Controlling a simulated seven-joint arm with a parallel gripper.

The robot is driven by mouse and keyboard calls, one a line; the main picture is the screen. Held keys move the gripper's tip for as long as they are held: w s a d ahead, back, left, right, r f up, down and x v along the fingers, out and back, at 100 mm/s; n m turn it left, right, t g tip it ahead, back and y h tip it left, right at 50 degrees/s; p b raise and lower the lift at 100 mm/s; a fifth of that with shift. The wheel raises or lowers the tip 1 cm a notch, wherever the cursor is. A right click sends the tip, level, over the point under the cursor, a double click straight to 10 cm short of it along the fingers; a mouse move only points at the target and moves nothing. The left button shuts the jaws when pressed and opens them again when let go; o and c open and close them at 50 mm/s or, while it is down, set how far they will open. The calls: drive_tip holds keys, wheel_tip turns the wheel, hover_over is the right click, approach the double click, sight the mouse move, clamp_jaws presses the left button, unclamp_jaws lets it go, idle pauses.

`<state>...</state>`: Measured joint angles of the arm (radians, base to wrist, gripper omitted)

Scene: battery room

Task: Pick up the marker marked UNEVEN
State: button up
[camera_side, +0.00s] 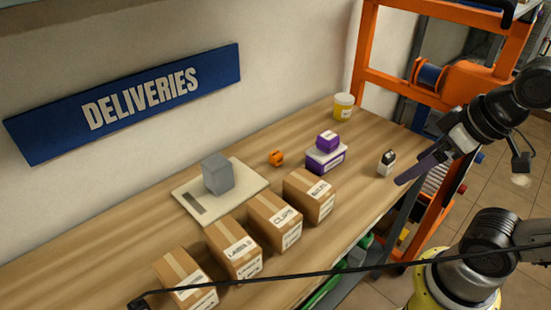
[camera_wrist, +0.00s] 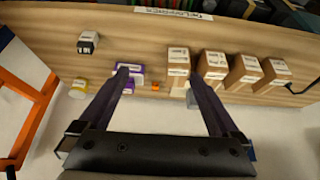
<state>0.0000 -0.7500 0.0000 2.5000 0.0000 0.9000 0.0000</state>
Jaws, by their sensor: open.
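I cannot read the word UNEVEN on anything, so I cannot tell which thing is that marker. A small black-and-white object with a label (camera_side: 387,162) stands near the table's right end; it also shows at upper left in the wrist view (camera_wrist: 88,42). A small orange object (camera_side: 277,158) sits mid-table, also in the wrist view (camera_wrist: 155,87). A purple block (camera_side: 327,141) rests on a purple-and-white box (camera_side: 325,160). My gripper (camera_side: 402,181) is beside the black-and-white object in the side view. In the wrist view my gripper (camera_wrist: 158,75) is open and empty, fingers wide apart.
Several labelled cartons (camera_side: 274,221) line the table's front edge. A grey block (camera_side: 218,173) sits on a pale plate (camera_side: 252,180). A yellow tub (camera_side: 343,106) stands at the far end. An orange rack (camera_side: 366,45) rises beyond the table (camera_side: 125,257). A cable crosses the foreground.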

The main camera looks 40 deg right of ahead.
drive_tip(key=shift+c, duration=1.4)
drive_tip(key=shift+w, duration=0.1)
drive_tip(key=w+r+m+g, duration=0.2)
drive_tip(key=w+r+m, duration=0.25)
drive_tip(key=w, duration=0.65)
drive_tip(key=m+g+y, duration=0.4)
drive_tip(key=m+y, duration=0.1)
drive_tip(key=m, duration=0.9)
hover_over(277, 152)
drive_tip(key=d, duration=0.5)
wheel_tip(277, 152, down, 12)
drive_tip(key=shift+n, duration=0.25)
drive_tip(key=x, duration=0.8)
drive_tip(key=shift+s, duration=0.15)
drive_tip(key=shift+d+x, duration=0.15)
drive_tip(key=shift+x, duration=1.2)
drive_tip(key=shift+d+x, duration=0.1)
drive_tip(key=shift+x, duration=1.2)
